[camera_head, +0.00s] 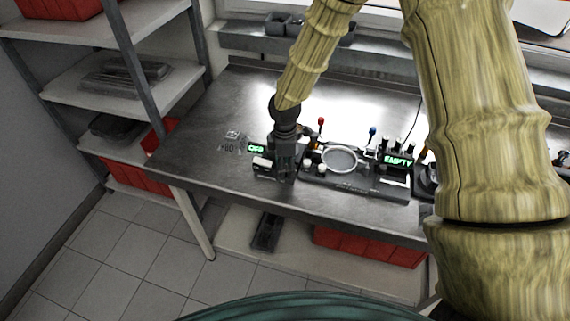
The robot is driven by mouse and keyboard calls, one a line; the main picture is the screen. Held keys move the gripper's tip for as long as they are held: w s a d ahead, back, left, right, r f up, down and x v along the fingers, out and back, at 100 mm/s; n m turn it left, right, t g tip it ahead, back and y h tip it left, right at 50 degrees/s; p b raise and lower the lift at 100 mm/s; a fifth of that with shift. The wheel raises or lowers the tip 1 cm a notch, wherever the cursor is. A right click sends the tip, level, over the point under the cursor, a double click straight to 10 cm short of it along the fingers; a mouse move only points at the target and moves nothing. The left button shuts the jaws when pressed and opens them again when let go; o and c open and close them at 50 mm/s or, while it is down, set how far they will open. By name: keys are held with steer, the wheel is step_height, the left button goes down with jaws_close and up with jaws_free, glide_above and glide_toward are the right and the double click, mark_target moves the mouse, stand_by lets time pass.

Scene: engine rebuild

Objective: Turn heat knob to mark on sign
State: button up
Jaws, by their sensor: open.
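My gripper (287,172) reaches down from above onto a small dark unit near the left half of the steel bench. It is open. The unit has a small green lit display (257,148) and a white part (262,162) to the left of my gripper. The heat knob cannot be made out for certain; my gripper hides part of the unit. A small marking that looks like "80" (230,148) shows left of the unit; I cannot tell whether it is the sign.
Right of my gripper stands a device with a round plate (340,159), pale knobs (315,166) and a green "EMPTY" display (398,160). Upright levers with red (321,121) and blue (372,131) tops stand behind. The steel bench (195,130) is clear at left. Shelves (130,90) stand beyond.

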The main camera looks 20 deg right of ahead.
steer(key=shift+a+f, duration=0.1)
steer(key=shift+f, duration=0.15)
steer(key=c, duration=1.1)
steer(key=shift+o, duration=0.2)
